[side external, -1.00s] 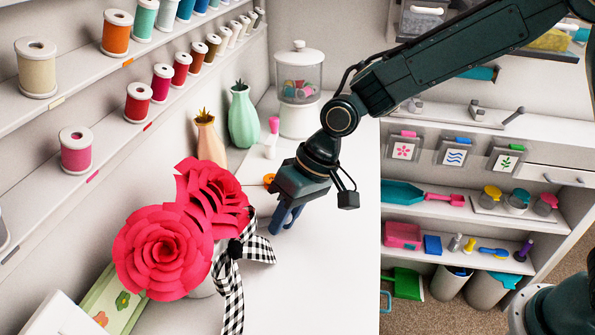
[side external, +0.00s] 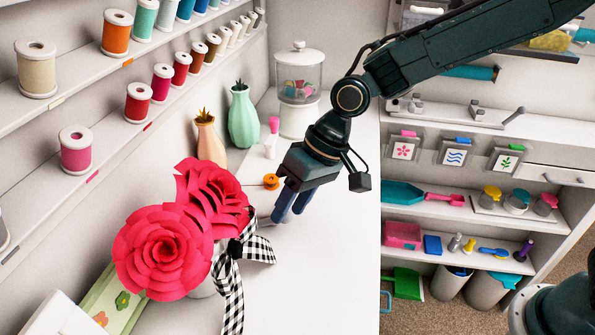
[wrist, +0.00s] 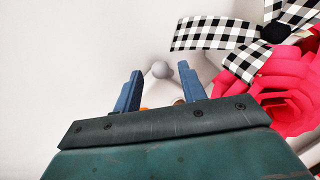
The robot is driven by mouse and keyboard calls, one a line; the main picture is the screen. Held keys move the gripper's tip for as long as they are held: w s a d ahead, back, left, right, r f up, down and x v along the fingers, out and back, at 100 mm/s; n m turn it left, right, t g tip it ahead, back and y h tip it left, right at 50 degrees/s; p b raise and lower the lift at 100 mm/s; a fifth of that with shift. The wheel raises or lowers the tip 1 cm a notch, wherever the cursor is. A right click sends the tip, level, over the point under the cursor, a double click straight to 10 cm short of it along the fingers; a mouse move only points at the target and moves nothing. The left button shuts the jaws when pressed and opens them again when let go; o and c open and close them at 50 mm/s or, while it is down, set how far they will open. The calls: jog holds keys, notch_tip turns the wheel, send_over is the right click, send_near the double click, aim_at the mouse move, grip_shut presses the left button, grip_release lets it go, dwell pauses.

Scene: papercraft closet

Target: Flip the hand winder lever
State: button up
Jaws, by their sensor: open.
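My gripper (side external: 289,216) is open and empty, its two blue fingers pointing down over the white tabletop. In the wrist view, a small grey ball-ended piece (wrist: 161,70) shows between the fingertips; it looks like the winder's lever knob, and I cannot tell if a finger touches it. An orange spool-like piece (side external: 271,181) sits behind my gripper and appears to belong to the winder. Most of the winder is hidden behind my gripper and the flowers. The lever's full position cannot be told.
Red paper flowers (side external: 165,245) with a checkered ribbon (side external: 258,248) stand close to the left of my gripper. Peach (side external: 210,140) and green vases (side external: 243,117) and a lidded jar (side external: 298,95) stand behind. The tabletop (side external: 330,255) to the right is clear.

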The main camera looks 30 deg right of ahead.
jog(key=v, duration=1)
jog(key=shift+d+r, duration=0.2)
jog(key=shift+r, duration=0.1)
jog(key=s+d+r+m+t+h, duration=0.2)
jog(key=s+d+t+h, duration=0.2)
jog(key=s+d, duration=1.7)
jog(key=shift+d+r+m+h, duration=0.25)
jog(key=shift+r+m+h, duration=0.15)
jog(key=shift+h, duration=0.1)
